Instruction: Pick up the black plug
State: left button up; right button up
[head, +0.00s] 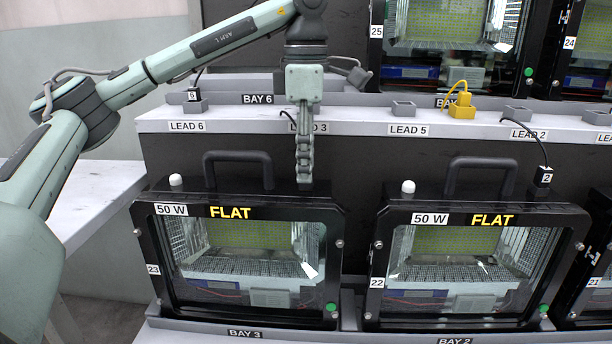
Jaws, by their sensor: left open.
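My left gripper (304,178) points straight down at the top right of the floodlight housing marked 23 (160,232), beside its handle. It is seen edge-on and is open. A black cable by the LEAD 3 label (316,128) runs behind the gripper; any plug on its end is hidden. One black plug marked 6 (193,94) sits in a grey holder above the LEAD 6 label. Another black plug marked 2 (543,176) stands on top of the housing marked 22 (375,245), at its right end. My right gripper is out of view.
A yellow plug (463,100) sits in a holder on the grey shelf (360,122). Empty grey holders (403,108) stand beside it. Upright handles (238,156) rise from both front housings. More housings stand behind the shelf. A pale table (95,195) is at the left.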

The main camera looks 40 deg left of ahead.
pick_arm(q)
jog(key=shift+f, duration=0.4)
jog(key=shift+c, duration=0.2)
grip_shut()
jog(key=shift+r, duration=0.45)
jog(key=r, duration=0.2)
jog(key=r+p, duration=0.1)
jog(key=r, duration=0.1)
jog(key=shift+s+d, duration=0.15)
jog(key=shift+s, duration=0.15)
jog(key=s+d+r+p, duration=0.1)
jog(key=s+d+r, duration=0.1)
jog(key=s, duration=0.3)
jog(key=s+d+r+p, duration=0.1)
jog(key=s+d+r, duration=0.1)
jog(key=s+r, duration=0.2)
jog(key=shift+s+d, duration=0.25)
jog(key=shift+s, duration=0.3)
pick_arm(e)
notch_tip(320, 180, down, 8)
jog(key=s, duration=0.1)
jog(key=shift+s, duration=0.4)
